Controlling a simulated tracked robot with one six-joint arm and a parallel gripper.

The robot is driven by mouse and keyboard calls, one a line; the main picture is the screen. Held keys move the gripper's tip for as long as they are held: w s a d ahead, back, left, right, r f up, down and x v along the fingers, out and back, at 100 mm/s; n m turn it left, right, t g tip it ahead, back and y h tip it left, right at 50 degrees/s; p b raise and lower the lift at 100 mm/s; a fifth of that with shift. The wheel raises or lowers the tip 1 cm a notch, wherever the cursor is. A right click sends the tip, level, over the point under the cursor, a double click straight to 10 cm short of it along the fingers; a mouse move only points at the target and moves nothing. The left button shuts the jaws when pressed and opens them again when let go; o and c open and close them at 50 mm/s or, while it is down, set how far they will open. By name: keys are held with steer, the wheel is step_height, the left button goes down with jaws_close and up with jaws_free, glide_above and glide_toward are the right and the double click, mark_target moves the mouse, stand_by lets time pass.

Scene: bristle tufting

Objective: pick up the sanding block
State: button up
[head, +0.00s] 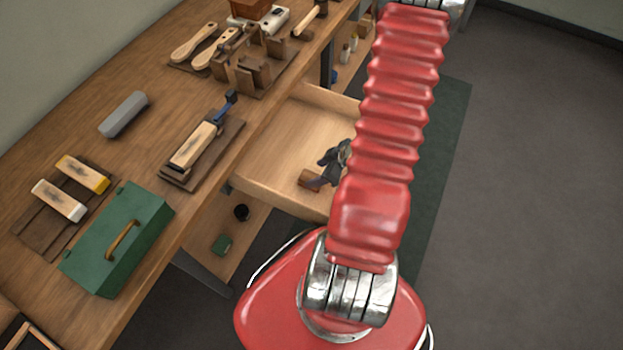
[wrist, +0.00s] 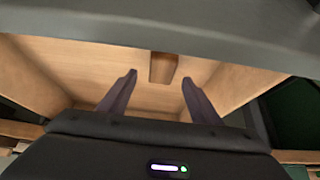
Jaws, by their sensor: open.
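The sanding block appears to be the small brown block (head: 308,179) lying in the open drawer (head: 290,128). In the wrist view the block (wrist: 163,68) shows near the drawer's far side, ahead of my fingers. My gripper (wrist: 160,77) is open and empty, with its two fingertips spread on either side of the block as seen from the wrist. In the head view my gripper (head: 320,172) is inside or just above the drawer, close beside the block. I cannot tell the exact height gap. My gripper partly hides the block in the head view.
Drawer walls stand close around my gripper. On the bench are a grey block (head: 124,114), a green toolbox (head: 118,240), two brushes (head: 82,173) on a dark board, a plane-like tool (head: 196,145) and several wooden-handled tools. Dark floor is free at the right.

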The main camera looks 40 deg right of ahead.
mark_target(311, 177)
steer(key=shift+x, duration=2.5)
steer(key=shift+s, duration=0.15)
steer(key=c, duration=1.2)
steer(key=shift+r, duration=0.1)
steer(key=shift+d+r, duration=0.15)
steer(key=shift+r, duration=3.05)
steer(key=shift+w+d+r, duration=0.15)
steer(key=shift+w+r, duration=0.05)
steer(key=w+d, duration=0.2)
steer(key=d, duration=0.4)
steer(key=w+d, duration=0.3)
steer(key=d, duration=0.2)
steer(key=w+d, duration=0.2)
steer(key=d, duration=0.4)
steer(key=shift+w+d, duration=0.3)
steer(key=shift+w, duration=0.1)
